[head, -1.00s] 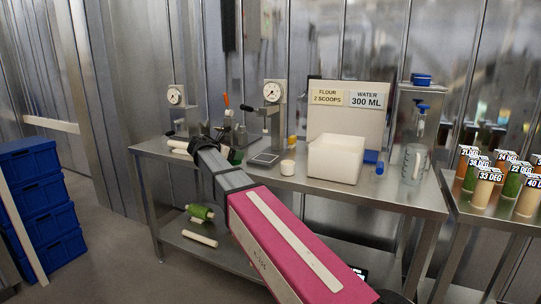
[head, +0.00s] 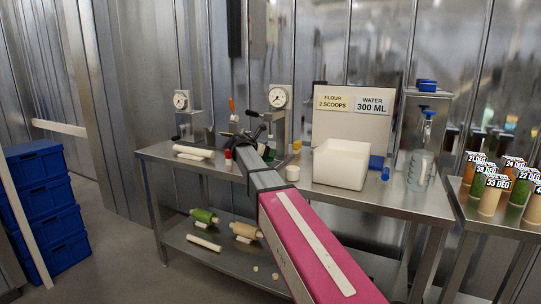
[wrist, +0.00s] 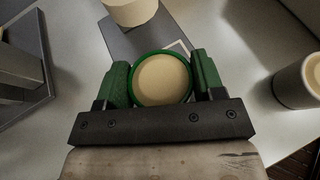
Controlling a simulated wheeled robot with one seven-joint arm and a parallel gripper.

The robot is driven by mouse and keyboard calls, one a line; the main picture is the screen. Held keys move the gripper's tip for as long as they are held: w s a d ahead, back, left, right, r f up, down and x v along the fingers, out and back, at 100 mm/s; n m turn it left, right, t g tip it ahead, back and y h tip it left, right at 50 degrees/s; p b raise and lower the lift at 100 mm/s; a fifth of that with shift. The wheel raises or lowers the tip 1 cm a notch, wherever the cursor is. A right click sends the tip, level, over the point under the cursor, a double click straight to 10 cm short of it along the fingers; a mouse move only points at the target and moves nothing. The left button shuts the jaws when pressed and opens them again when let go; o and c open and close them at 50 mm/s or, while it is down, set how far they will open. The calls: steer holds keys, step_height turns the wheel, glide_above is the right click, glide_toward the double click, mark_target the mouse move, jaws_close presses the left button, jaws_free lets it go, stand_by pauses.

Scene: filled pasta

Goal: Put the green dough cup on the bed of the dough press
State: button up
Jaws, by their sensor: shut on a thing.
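The green dough cup (wrist: 136,97), a green ring filled with pale dough, sits upright between the two green fingers of my gripper (wrist: 160,76) in the wrist view. The fingers are shut on its sides. In the head view my arm reaches over the table, and its links mostly hide the gripper and cup. Two gauge-topped metal stands, apparently presses, are at the back: one right (head: 277,112), one left (head: 183,112). I cannot tell which is the dough press. A dark base with a grey upright (wrist: 20,65) is left of the cup in the wrist view.
A grey plate (wrist: 122,46) lies below and beyond the cup, with a pale round piece (wrist: 130,8) at its far end. A white cup (head: 292,173) and a white bin (head: 341,165) stand right of my arm. A red cup (head: 228,158) is left.

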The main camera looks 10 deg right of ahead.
steer(key=shift+x, duration=1.1)
steer(key=shift+f, duration=0.3)
steer(key=shift+f, duration=0.1)
steer(key=o, duration=1)
steer(key=shift+s+a, duration=0.2)
steer(key=shift+a, duration=0.05)
steer(key=v, duration=1.1)
steer(key=shift+a+r, duration=0.2)
steer(key=shift+a, duration=0.05)
steer(key=shift+s, duration=0.1)
